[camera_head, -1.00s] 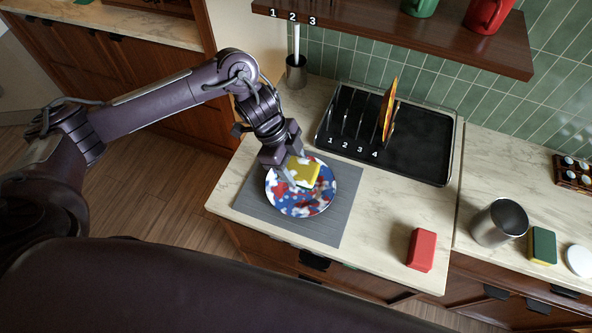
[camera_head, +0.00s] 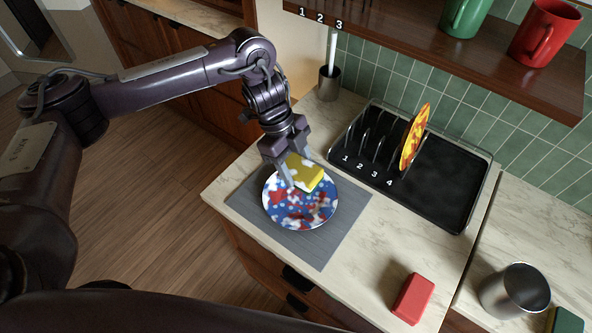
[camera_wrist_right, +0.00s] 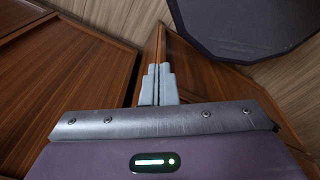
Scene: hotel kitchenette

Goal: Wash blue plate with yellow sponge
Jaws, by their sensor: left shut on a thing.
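A blue plate with red and white patches (camera_head: 299,212) lies on a grey mat (camera_head: 247,205) on the counter. My left gripper (camera_head: 298,180) reaches down over the plate, shut on the yellow sponge (camera_head: 301,169). The sponge has a pale white patch and is over the plate's far part; I cannot tell whether it touches the plate. The gripper fingers hide part of the sponge and the plate's rim. My right gripper (camera_wrist_right: 158,85) is shut and empty in the right wrist view, in front of brown wooden panels.
A black dish rack (camera_head: 447,197) with numbered slots stands behind the mat, holding a yellow-orange plate (camera_head: 413,137) at slot 4. A red block (camera_head: 413,299) and metal cup (camera_head: 515,292) stand right. Mugs sit on the shelf (camera_head: 430,42). Counter between mat and red block is clear.

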